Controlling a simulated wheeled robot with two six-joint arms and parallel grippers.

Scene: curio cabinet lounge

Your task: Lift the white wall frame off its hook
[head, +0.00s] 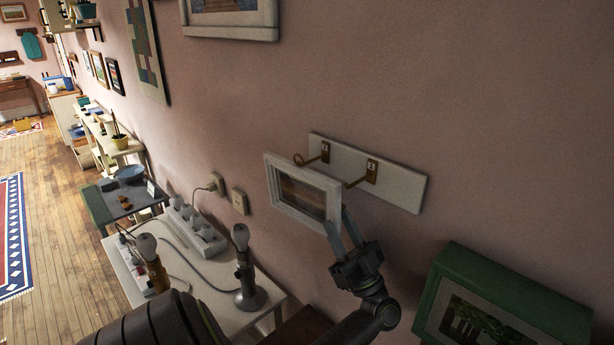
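The white wall frame (290,208), with a small picture in it, hangs in front of the pink wall at a white hook board (402,188). The board carries two brass hooks. The left hook (312,158) reaches out behind the frame's top edge, and the right hook (360,180) is bare. Whether the frame still bears on the left hook is hidden. My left gripper (337,216) is at the frame's lower right edge, one finger over its front and the other just beyond its side. I cannot tell whether the fingers press on it. My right gripper is out of view.
A white side table (210,292) below holds a power strip (198,230) and lamp stands with bare bulbs. A green-framed picture (440,285) is at lower right, near my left arm. Another white-framed picture (232,32) hangs higher up. The wall at upper right is clear.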

